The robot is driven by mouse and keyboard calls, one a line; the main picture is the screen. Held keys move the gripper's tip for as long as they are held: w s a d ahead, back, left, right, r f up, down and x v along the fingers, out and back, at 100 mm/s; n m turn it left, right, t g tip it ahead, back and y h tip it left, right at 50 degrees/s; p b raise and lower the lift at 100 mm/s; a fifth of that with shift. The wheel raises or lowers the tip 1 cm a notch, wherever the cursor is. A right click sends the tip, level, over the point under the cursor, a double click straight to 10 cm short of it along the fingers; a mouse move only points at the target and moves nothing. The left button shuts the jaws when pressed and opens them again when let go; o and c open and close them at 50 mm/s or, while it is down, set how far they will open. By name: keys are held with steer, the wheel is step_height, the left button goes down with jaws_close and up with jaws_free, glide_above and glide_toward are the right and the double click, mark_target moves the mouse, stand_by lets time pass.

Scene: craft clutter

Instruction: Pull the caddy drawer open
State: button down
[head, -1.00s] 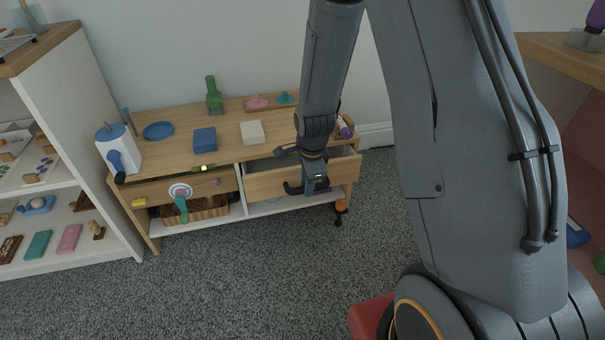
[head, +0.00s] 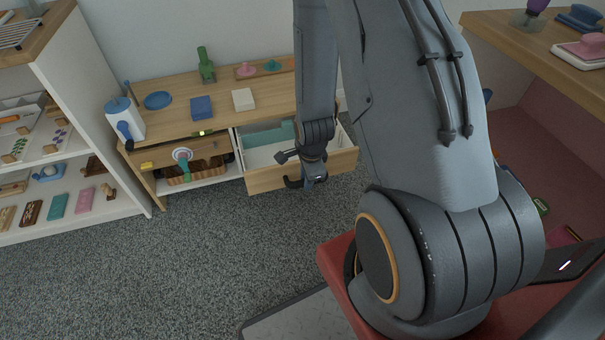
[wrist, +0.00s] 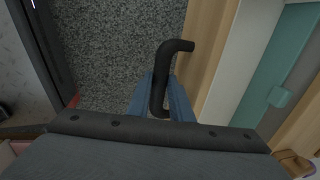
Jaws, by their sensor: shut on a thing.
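The caddy (head: 165,98) is a low wooden cabinet against the wall. Its right drawer (head: 268,180) stands well out of the cabinet, with its pale inside and a teal divider showing. My gripper (head: 308,183) is at the drawer front. In the wrist view my gripper (wrist: 162,98) has its blue fingers shut around the dark bar handle (wrist: 172,62) of the drawer. The drawer's wooden front edge (wrist: 210,50) runs beside the handle, with the teal piece (wrist: 280,90) inside.
A white shelf (head: 90,100) stands at the left. The grey carpet (head: 200,260) in front is clear.

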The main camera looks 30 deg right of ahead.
stand_by(0.3)
steer(key=c, duration=1.6)
jaws_free()
steer(key=shift+s+r, duration=0.1)
steer(key=shift+r, duration=0.15)
steer(key=r+p, duration=0.1)
steer(key=r, duration=0.2)
steer(key=s+r+p, duration=0.1)
steer(key=r, duration=0.3)
steer(key=shift+s+a+r, duration=0.1)
steer(key=shift+s+a, duration=0.05)
steer(key=shift+s, duration=0.05)
